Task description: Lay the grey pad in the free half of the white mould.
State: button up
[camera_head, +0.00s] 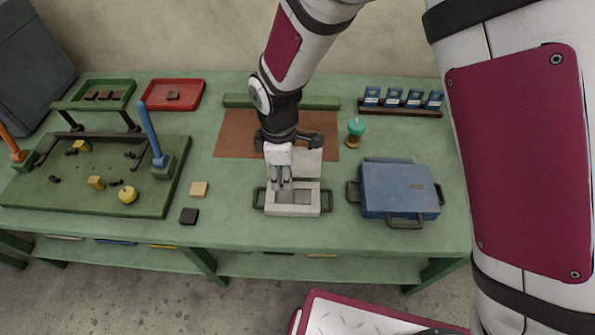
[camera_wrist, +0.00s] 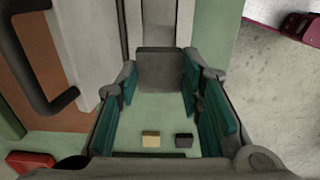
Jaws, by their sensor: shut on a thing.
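The white mould (camera_head: 301,212) stands at the table's middle with dark handles at its sides; a pale raised plate (camera_head: 305,163) shows behind it. My gripper (camera_head: 281,186) points down over the mould's left part. In the wrist view, the grey pad (camera_wrist: 165,68) sits between my teal-lined fingers, and they are shut on it. In the head view I cannot make out the pad clearly, and my fingers cover part of the mould's inside. I cannot tell whether the pad touches the mould or what fills each half.
A blue case (camera_head: 398,190) stands close on the right, with a teal-topped object (camera_head: 355,130) behind it. A tan block (camera_head: 199,189) and a black block (camera_head: 189,216) lie to the left. A green fixture board (camera_head: 75,190) fills the far left.

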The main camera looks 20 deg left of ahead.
jog(key=shift+w+d+f+b, duration=0.15)
jog(key=shift+f+b, duration=0.2)
jog(key=shift+f, duration=0.45)
jog(key=shift+f+b, duration=1.3)
jog(key=shift+f, duration=1.8)
jog(key=o, duration=1.1)
jog(key=shift+f, duration=0.1)
jog(key=shift+c, duration=0.2)
notch_tip(320, 180, up, 12)
